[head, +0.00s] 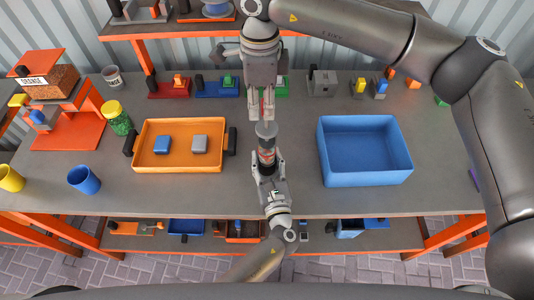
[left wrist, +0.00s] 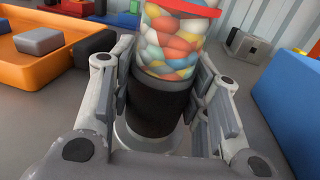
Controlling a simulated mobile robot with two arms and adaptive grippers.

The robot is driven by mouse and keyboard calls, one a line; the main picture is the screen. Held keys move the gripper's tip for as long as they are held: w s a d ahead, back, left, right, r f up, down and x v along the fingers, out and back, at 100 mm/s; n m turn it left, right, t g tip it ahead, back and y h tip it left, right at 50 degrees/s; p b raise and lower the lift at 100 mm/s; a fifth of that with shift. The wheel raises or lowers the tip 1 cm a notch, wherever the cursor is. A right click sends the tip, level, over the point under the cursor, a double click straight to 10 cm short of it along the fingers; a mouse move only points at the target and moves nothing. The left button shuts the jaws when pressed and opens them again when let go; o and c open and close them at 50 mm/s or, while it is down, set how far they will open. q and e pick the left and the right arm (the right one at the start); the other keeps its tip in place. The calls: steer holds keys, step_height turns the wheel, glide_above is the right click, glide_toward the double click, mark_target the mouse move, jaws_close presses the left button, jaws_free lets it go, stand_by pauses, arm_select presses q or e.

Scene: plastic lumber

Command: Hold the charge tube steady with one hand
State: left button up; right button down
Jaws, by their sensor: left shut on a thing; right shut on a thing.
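The charge tube (head: 266,156) stands between my two grippers over the middle of the table. In the left wrist view the tube (left wrist: 172,45) is clear, full of coloured pellets, with a red band above and a black sleeve (left wrist: 158,105) below. My left gripper (head: 267,171) comes from the front and is shut on the tube, its fingers on both sides of the black sleeve. My right gripper (head: 267,116) points down at the grey top piece (head: 266,129) of the tube and appears shut on it. Its fingertips hide the exact contact.
An orange tray (head: 180,170) with a blue and a grey block stands to the left. A blue bin (head: 365,175) stands close on the right. Small coloured fixtures line the back; a green-filled jar (head: 117,118) and cups are at left.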

steer(key=shift+f, duration=1.7)
steer(key=shift+r, duration=1.1)
steer(key=shift+f, duration=1.45)
steer(key=c, duration=1.1)
jaws_free()
steer(key=shift+r, duration=0.1)
